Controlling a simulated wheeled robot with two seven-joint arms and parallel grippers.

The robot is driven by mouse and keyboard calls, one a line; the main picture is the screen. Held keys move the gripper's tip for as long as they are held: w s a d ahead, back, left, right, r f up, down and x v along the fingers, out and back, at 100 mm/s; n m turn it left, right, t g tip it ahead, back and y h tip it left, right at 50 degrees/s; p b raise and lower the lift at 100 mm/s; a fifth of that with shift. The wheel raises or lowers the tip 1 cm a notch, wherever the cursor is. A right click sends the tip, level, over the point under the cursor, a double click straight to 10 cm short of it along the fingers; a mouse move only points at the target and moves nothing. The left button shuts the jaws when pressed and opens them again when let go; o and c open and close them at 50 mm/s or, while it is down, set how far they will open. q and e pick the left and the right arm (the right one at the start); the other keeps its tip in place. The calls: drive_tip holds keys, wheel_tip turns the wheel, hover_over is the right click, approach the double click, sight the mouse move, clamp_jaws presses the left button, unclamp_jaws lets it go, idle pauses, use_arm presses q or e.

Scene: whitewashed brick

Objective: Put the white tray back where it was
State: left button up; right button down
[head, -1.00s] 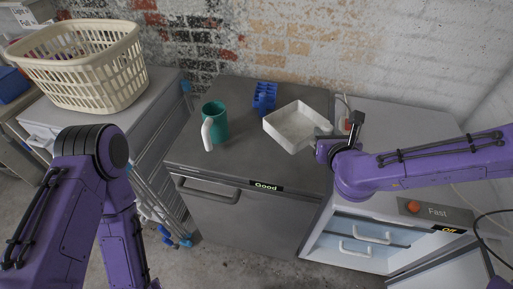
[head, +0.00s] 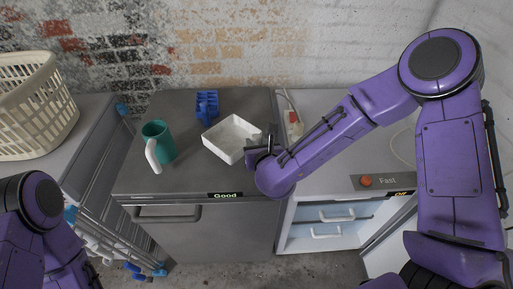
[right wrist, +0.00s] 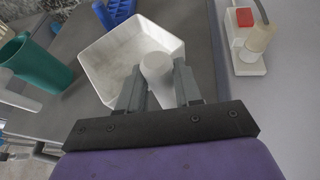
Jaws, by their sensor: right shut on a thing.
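The white tray (head: 221,140) is a shallow square box over the right part of the dark grey top (head: 180,180). I cannot tell whether it rests on that top or is just above it. My right gripper (head: 262,142) is at the tray's right side, shut on its rounded white grip. In the right wrist view, the tray (right wrist: 105,62) looks empty and lies beyond the fingers. The grip sits between the two grey fingertips of the gripper (right wrist: 158,68). Of my left arm, only links show at the lower left; its gripper is out of view.
A teal mug (head: 160,138) with a white handle stands left of the tray, and a blue rack (head: 207,104) behind it. A white socket box (head: 293,124) with a red switch is on the lighter right-hand unit. A cream basket (head: 38,110) stands far left. The front of the grey top is clear.

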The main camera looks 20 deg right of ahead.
drive_tip(key=f, duration=0.1)
drive_tip(key=f+p, duration=0.1)
drive_tip(key=f, duration=0.1)
drive_tip(key=w+d+f, duration=0.1)
drive_tip(key=shift+f+p, duration=0.15)
drive_tip(key=shift+p, duration=0.25)
drive_tip(key=shift+a, duration=0.15)
drive_tip(key=shift+f, duration=0.1)
drive_tip(key=shift+f+b, duration=0.15)
drive_tip(key=shift+b, duration=0.2)
drive_tip(key=c, duration=0.8)
unclamp_jaws()
drive_tip(key=shift+o, duration=0.2)
